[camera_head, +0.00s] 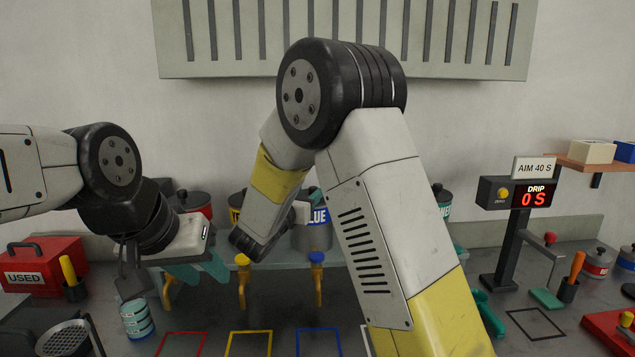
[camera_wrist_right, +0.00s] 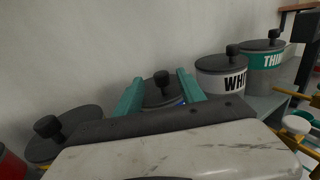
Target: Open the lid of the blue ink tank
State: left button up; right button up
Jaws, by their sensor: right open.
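The blue ink tank (camera_head: 318,236) stands at the back of the bench, partly hidden behind my right arm. Its grey lid (camera_wrist_right: 158,97) with a black knob (camera_wrist_right: 162,77) shows in the right wrist view, and the lid looks seated. My right gripper (camera_wrist_right: 159,76) is open, with its teal fingers on either side of the knob and lid. I cannot tell whether they touch the lid. In the head view the right fingers are mostly hidden. My left gripper (camera_head: 200,271) hangs at the left, its teal fingers apart and nothing visible between them.
A red tank (camera_head: 195,203) and a yellow tank (camera_head: 237,212) stand left of the blue one. A white tank (camera_wrist_right: 222,78) and a thinner tank (camera_wrist_right: 262,58) stand to its right. Taps (camera_head: 317,275) project in front. A banded cup (camera_head: 137,320) is below my left gripper.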

jog(key=x, duration=0.7)
jog(key=shift+w+d, duration=0.2)
jog(key=shift+w, duration=0.05)
grip_shut()
dwell(1.1)
